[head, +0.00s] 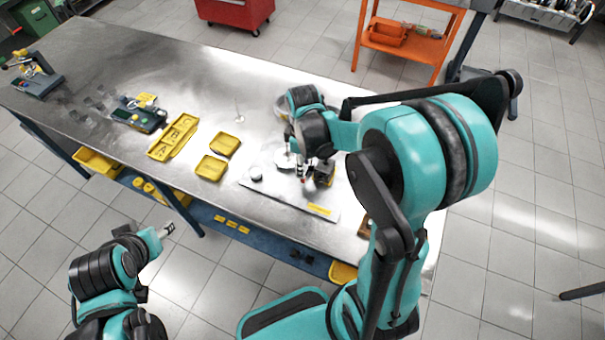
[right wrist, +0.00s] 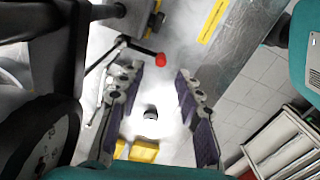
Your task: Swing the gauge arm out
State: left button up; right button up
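In the right wrist view a thin dark arm with a red knob at its end, which looks like the gauge arm (right wrist: 138,48), reaches in from the left. Its red knob (right wrist: 161,59) shows near the tip of the left-hand finger; I cannot tell whether they touch. My right gripper (right wrist: 158,82) is open, with a wide gap between its fingers and nothing gripped. In the head view my right gripper (head: 308,178) is over the grey fixture plate (head: 290,199) and hides part of it. My left gripper (head: 167,229) is in front of the table, away from the fixture; its fingers are too small to read.
The metal table (head: 100,55) carries yellow trays (head: 211,167), a longer yellow tray (head: 173,137), a small device (head: 139,115) and a vise-like tool (head: 38,80). An orange cart (head: 405,45) stands behind the table.

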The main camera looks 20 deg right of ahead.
notch_tip(320, 180, down, 5)
jog(key=shift+f+b, duration=0.2)
jog(key=shift+b, duration=0.35)
jog(key=shift+s+r, duration=0.1)
grip_shut()
